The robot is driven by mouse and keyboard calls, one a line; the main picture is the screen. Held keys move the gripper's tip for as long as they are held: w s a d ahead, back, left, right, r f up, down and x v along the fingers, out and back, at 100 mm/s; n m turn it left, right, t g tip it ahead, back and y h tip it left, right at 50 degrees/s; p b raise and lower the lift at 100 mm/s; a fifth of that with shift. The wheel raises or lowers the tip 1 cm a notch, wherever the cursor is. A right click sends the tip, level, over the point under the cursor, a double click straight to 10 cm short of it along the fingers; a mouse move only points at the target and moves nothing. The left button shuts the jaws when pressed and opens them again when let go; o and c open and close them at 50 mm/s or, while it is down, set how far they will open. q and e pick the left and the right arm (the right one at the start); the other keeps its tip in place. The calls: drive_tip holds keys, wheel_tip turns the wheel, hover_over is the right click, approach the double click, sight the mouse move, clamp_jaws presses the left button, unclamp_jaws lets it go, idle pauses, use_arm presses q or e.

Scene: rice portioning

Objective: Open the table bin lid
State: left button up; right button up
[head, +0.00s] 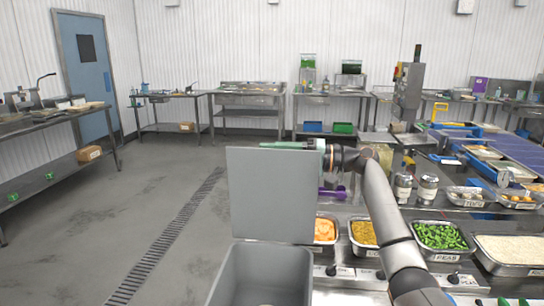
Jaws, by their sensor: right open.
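The grey table bin (262,272) stands at the bottom centre, and I see into its open top. Its flat grey lid (270,195) stands upright at the bin's back edge. My right gripper (285,145) is at the lid's top edge, its arm reaching in from the lower right. It is open, with its greenish fingers pointing left. The lid partly hides the fingers, and I cannot tell whether they touch it. My left gripper is not in view.
Right of the bin, a steel counter holds trays of orange food (325,231), yellow food (364,233), peas (440,237) and rice (512,249). Two jars (427,188) and a purple-handled tool (334,193) are behind them. The floor (120,220) to the left is clear.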

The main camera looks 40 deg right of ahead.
drive_tip(key=b+v, duration=0.3)
drive_tip(key=v, duration=0.9)
drive_tip(key=shift+s+b, duration=0.15)
drive_tip(key=shift+b, duration=0.15)
drive_tip(key=shift+d, duration=0.15)
